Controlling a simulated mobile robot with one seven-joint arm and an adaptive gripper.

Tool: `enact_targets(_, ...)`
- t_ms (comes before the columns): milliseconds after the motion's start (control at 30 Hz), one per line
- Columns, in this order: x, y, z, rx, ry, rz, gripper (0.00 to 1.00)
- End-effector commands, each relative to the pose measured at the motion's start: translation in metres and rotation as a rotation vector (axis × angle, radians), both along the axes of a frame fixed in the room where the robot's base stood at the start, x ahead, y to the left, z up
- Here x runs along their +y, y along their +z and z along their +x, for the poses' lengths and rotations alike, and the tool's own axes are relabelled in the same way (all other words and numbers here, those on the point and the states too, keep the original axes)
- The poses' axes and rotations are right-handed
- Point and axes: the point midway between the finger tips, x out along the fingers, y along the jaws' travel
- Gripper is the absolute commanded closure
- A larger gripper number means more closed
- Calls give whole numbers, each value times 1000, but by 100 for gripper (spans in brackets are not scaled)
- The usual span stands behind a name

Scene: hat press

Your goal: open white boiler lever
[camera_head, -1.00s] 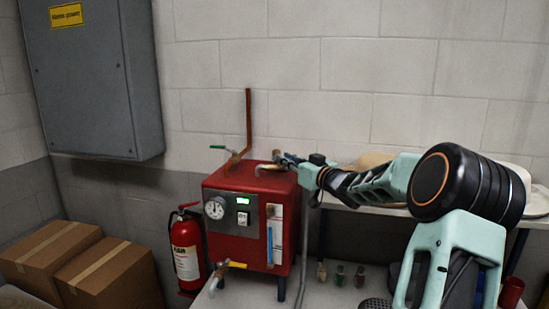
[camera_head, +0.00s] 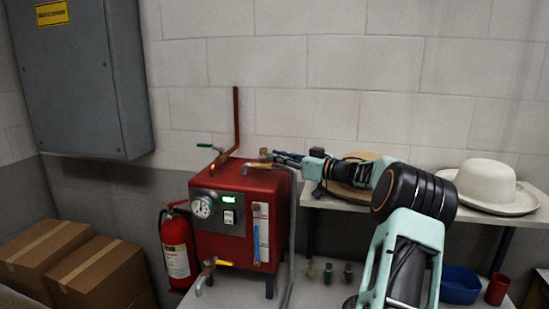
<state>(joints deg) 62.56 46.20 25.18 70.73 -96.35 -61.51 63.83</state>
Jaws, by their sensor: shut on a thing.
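The red boiler (camera_head: 222,178) stands on a low table left of centre. On its top right is a bent copper pipe (camera_head: 255,166) with a small brass valve (camera_head: 264,154). My gripper (camera_head: 279,157) reaches in from the right at this valve, just above the boiler's top. Its fingers are shut on the white lever there, which is too small and too covered to make out clearly. I cannot tell the lever's angle.
A green-handled valve (camera_head: 211,146) with an upright copper pipe is on the boiler's top left. A yellow-handled tap (camera_head: 216,264) is at its lower front. A white hat (camera_head: 489,182) rests on the shelf at right. A fire extinguisher (camera_head: 176,247) stands left.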

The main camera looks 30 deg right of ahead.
Motion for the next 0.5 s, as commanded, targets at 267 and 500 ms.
enact_targets(267, -1, 3, 0, -4, 9, 0, 100)
enact_targets(500, -1, 3, 0, -5, 8, 0, 86)
